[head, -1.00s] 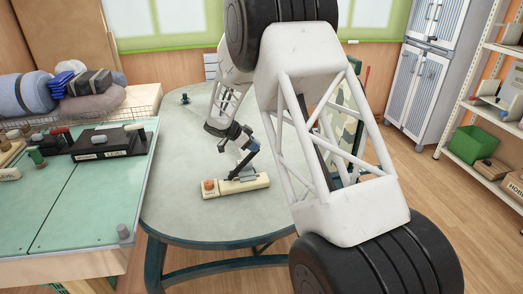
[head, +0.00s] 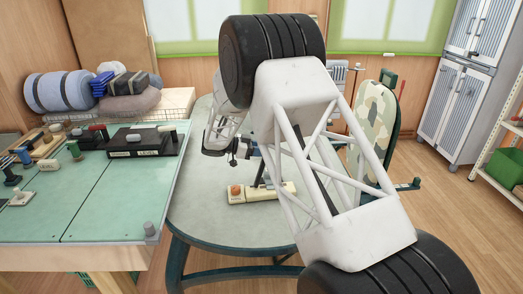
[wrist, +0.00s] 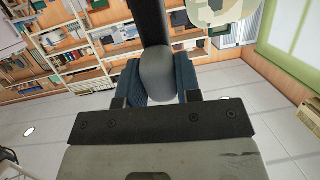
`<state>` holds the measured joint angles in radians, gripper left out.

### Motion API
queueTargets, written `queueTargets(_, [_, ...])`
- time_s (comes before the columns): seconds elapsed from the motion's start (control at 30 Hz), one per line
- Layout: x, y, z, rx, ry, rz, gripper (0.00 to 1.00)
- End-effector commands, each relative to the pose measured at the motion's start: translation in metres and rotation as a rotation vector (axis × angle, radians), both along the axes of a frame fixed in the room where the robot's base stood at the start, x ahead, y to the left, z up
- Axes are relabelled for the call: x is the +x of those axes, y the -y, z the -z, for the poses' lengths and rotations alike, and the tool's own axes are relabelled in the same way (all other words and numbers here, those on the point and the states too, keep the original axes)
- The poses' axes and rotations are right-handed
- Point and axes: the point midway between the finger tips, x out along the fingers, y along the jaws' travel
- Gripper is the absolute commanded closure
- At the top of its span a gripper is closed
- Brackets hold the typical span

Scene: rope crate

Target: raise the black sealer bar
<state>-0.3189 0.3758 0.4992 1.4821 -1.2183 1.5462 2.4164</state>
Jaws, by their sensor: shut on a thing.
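The cream sealer base (head: 268,192) with an orange knob (head: 236,190) lies on the round grey table in the head view. The black sealer bar (head: 262,175) stands steeply up from the base, partly hidden by my arm. In the wrist view the black bar (wrist: 152,22) runs to the top edge, and its rounded grey end (wrist: 157,74) sits between two blue finger pads. My gripper (wrist: 160,88) is shut on that end. In the head view, my forearm hides much of the gripper.
A camouflage-covered board (head: 372,125) stands behind the table's right side. A green-topped bench (head: 105,205) at left holds a black device (head: 140,145) and small tools. Rolled bundles (head: 60,92) lie behind it. The round table's front left (head: 195,210) is bare.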

Motion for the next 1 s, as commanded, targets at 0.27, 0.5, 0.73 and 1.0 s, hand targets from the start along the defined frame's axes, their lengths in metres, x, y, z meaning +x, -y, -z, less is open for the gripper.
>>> queueTargets(0.27, [-0.001,-0.002,0.003,0.002,-0.004,-0.002,0.59])
queueTargets(0.5, [-0.001,-0.001,0.002,0.002,-0.003,-0.002,0.43])
queueTargets(0.73, [-0.001,-0.002,0.001,0.002,-0.002,-0.002,0.43])
queueTargets(1.0, [-0.002,-0.021,-0.004,0.003,-0.002,-0.003,0.43])
